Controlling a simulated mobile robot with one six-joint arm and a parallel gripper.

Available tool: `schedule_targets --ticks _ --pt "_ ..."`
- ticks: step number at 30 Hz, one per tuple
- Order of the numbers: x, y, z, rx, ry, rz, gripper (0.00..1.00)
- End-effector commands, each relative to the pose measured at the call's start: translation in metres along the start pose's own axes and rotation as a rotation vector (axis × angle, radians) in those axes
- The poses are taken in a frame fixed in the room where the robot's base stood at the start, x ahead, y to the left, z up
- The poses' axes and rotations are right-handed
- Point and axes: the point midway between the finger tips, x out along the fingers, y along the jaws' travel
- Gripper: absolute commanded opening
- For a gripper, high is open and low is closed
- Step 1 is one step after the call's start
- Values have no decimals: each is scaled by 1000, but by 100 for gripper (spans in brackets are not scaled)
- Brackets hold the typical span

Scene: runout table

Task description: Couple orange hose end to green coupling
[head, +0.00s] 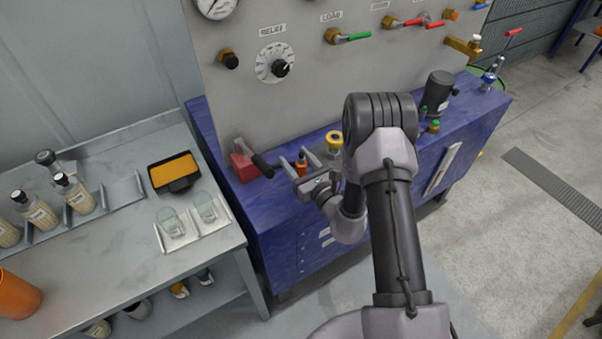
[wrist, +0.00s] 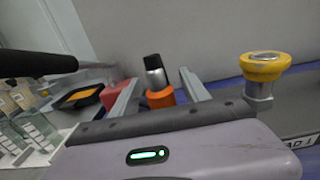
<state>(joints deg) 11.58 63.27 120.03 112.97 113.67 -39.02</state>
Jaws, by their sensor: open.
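The orange hose end (head: 301,169) stands on the blue bench, just beyond my gripper. In the wrist view it is an orange collar (wrist: 161,98) with a silver and black top. My gripper (head: 294,160) is open. Its two fingers stand on either side of the hose end in the wrist view (wrist: 160,82), with visible gaps, and I see no contact. A green-topped brass fitting, seemingly the green coupling (head: 434,125), is on the bench to the right, just beyond my arm. It is not in the wrist view.
A yellow-ringed fitting (head: 334,139) stands right of the hose end, also in the wrist view (wrist: 264,67). A red block with a black handle (head: 251,163) is left. A black cylinder (head: 438,90) stands behind the green fitting. The grey panel (head: 300,75) rises behind.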

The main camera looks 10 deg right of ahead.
Motion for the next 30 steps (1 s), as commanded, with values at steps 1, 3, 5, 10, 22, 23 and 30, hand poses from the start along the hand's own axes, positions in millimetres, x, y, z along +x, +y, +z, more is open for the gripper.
schedule_targets --ticks 1,3,5,10,22,23,30 --pt "3 0 0 -1 0 1 54" --pt "4 0 0 0 0 -1 54" --pt "4 0 0 0 1 -1 54" --pt "4 0 0 0 1 0 34" --pt "4 0 0 -1 0 0 0" --pt "4 0 0 -1 0 0 0" --pt "4 -1 36 -3 -3 0 0"
